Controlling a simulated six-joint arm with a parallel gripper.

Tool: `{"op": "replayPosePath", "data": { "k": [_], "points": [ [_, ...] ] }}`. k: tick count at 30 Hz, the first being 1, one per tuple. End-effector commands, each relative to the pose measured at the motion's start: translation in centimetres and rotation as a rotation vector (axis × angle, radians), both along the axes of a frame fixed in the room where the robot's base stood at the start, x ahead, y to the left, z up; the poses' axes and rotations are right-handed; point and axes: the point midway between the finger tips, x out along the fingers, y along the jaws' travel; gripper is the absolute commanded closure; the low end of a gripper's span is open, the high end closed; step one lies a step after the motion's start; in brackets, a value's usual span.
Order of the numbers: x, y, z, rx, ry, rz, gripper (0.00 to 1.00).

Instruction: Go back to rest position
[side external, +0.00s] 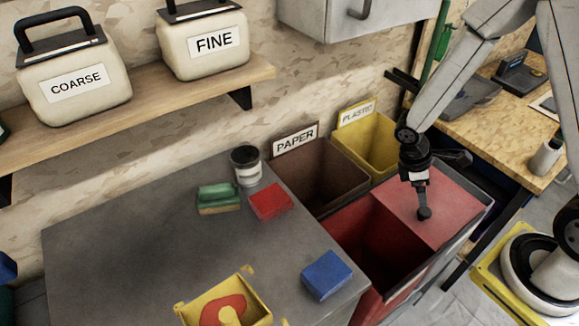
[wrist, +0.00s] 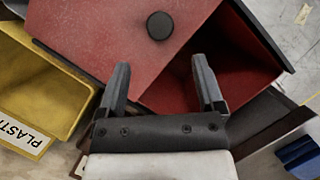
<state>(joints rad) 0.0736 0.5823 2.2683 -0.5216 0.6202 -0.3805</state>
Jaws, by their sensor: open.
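My gripper (side external: 421,188) hangs above the red bin's lid at the right of the side view. In the wrist view my gripper (wrist: 163,80) has its two fingers spread wide with nothing between them. A round black knob (wrist: 160,25) on the red lid (wrist: 100,30) lies beyond the fingertips. In the side view the knob (side external: 424,213) shows just below my gripper on the red lid (side external: 455,210). I cannot tell the exact gap between them. The lid covers part of the red bin, and its dark opening (side external: 375,255) shows beside it.
A brown PAPER bin (side external: 320,185) and a yellow PLASTIC bin (side external: 368,145) stand behind. The grey table (side external: 130,250) holds a blue block (side external: 326,275), red block (side external: 270,201), green-topped sponge (side external: 217,198), jar (side external: 246,165) and yellow box (side external: 225,305). A wooden workbench (side external: 500,140) stands at right.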

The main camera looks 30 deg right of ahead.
Motion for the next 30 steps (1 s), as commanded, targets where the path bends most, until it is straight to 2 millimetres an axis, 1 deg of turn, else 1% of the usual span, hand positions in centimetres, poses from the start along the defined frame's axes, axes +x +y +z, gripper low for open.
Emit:
{"op": "replayPosePath", "data": {
  "k": [5,8,14,24,30],
  "points": [
    [0.1,0.4,0.6,0.007,-0.032,-0.035,0.14],
    [0.3,1.0,1.4,0.017,-0.078,-0.084,0.14],
    [0.6,2.8,4.0,0.059,-0.217,-0.247,0.14],
    [0.8,6.0,8.8,0.173,-0.479,-0.586,0.14],
    [0.7,6.9,10.4,0.228,-0.567,-0.718,0.14]
  ]
}}
